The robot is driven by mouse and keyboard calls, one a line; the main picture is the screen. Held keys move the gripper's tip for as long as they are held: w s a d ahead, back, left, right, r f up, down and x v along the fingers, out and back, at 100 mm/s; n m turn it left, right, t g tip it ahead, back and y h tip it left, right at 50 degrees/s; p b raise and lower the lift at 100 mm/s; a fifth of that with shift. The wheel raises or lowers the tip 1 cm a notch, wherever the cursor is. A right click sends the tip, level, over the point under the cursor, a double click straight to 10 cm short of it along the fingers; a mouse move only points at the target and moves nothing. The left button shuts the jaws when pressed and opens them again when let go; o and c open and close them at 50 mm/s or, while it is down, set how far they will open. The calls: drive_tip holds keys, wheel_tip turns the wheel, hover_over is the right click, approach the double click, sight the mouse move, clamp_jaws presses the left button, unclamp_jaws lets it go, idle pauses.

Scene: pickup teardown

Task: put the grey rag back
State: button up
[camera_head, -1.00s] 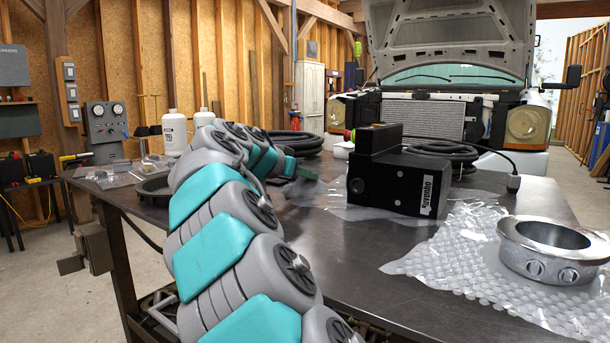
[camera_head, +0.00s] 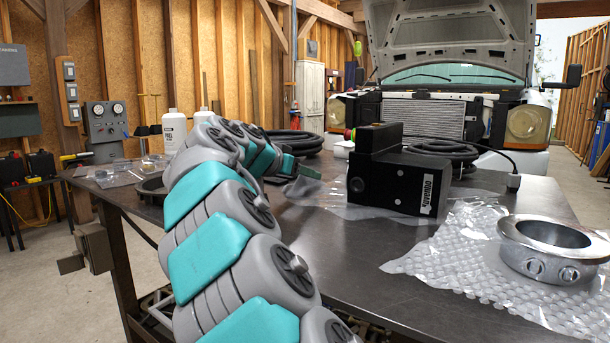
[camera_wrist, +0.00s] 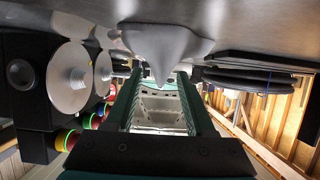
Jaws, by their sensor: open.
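The grey rag (camera_wrist: 168,42) shows in the wrist view as a draped grey lump on the metal tabletop, narrowing to a peak. In that upside-down-looking view its peak lies between my two fingers near their tips. I cannot tell whether they touch it. My gripper (camera_wrist: 160,78) is open, its dark green fingers apart on either side. In the head view my gripper (camera_head: 290,167) is low over the workbench, left of the black box, partly hidden by my own arm. The rag cannot be clearly made out there.
The black box (camera_head: 395,185) stands close to the right of my gripper on clear plastic. Coiled black hose (camera_head: 293,142) lies behind. A metal ring (camera_head: 548,250) rests on bubble wrap (camera_head: 450,260) at right. White bottles (camera_head: 174,128) stand at left. The bench's front middle is bare.

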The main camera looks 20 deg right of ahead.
drive_tip(key=b+v, duration=0.1)
drive_tip(key=v, duration=1)
